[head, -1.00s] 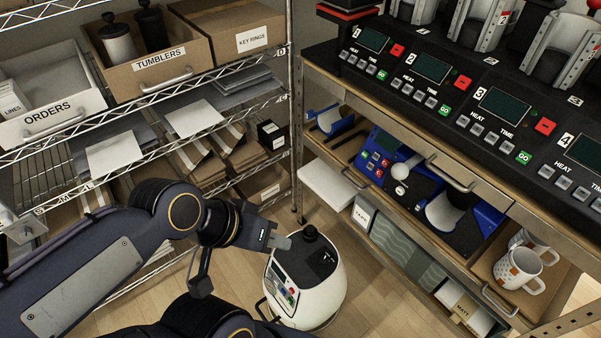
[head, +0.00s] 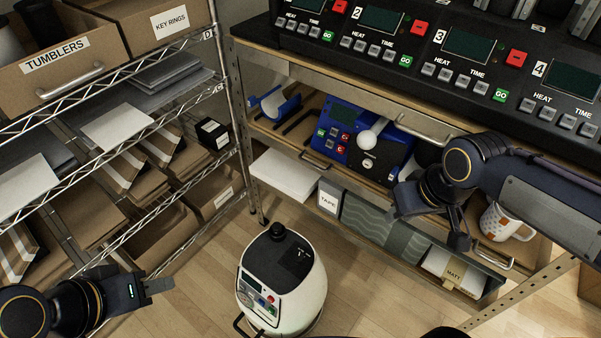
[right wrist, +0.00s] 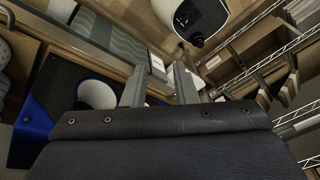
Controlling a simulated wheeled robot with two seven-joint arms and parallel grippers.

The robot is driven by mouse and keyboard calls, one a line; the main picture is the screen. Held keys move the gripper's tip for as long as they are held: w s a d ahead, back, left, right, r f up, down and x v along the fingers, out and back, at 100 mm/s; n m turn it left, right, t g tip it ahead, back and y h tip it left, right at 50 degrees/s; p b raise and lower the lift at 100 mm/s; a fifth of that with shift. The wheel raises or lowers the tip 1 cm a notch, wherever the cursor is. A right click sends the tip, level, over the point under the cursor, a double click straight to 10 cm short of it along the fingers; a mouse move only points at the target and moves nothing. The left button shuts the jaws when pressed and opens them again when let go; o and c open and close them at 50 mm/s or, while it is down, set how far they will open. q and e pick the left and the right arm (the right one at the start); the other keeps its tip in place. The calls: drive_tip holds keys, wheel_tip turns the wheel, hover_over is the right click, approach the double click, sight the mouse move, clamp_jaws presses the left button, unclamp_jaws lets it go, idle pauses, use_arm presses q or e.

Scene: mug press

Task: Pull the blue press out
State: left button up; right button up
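The blue press (head: 338,118) sits on the wooden shelf below the counter, with a control panel, a white knob (head: 367,138) and a dark front part. My right arm crosses in front of its right side and hides that part. My right gripper (right wrist: 160,82) has two fingers apart with nothing clearly held between them, near the shelf front. In the right wrist view, part of the blue press (right wrist: 34,128) and its white curved cradle (right wrist: 96,94) show at the left. My left gripper (head: 155,286) is at the lower left, away from the press; its finger opening is unclear.
A rounded white machine (head: 283,280) stands on the floor in front of the shelves. A wire rack (head: 190,75) fills the left.

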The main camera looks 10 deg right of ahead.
drive_tip(key=w+f+n+h+b, duration=0.2)
drive_tip(key=w+f+h+b, duration=0.2)
drive_tip(key=w+f+b, duration=0.7)
drive_tip(key=n+t+h+b, duration=0.6)
drive_tip(key=t+h+b, duration=0.25)
drive_tip(key=b, duration=0.55)
approach(313, 165)
drive_tip(key=r+x, duration=0.1)
drive_tip(key=x, duration=0.2)
drive_tip(key=shift+g, duration=0.25)
drive_tip(key=b+x, duration=0.1)
drive_tip(key=x, duration=0.2)
drive_tip(key=f+b+x, duration=0.1)
drive_tip(key=x, duration=0.3)
drive_tip(key=shift+w+f, duration=0.15)
drive_tip(key=shift+w, duration=0.1)
drive_tip(key=shift+c, duration=0.5)
clamp_jaws()
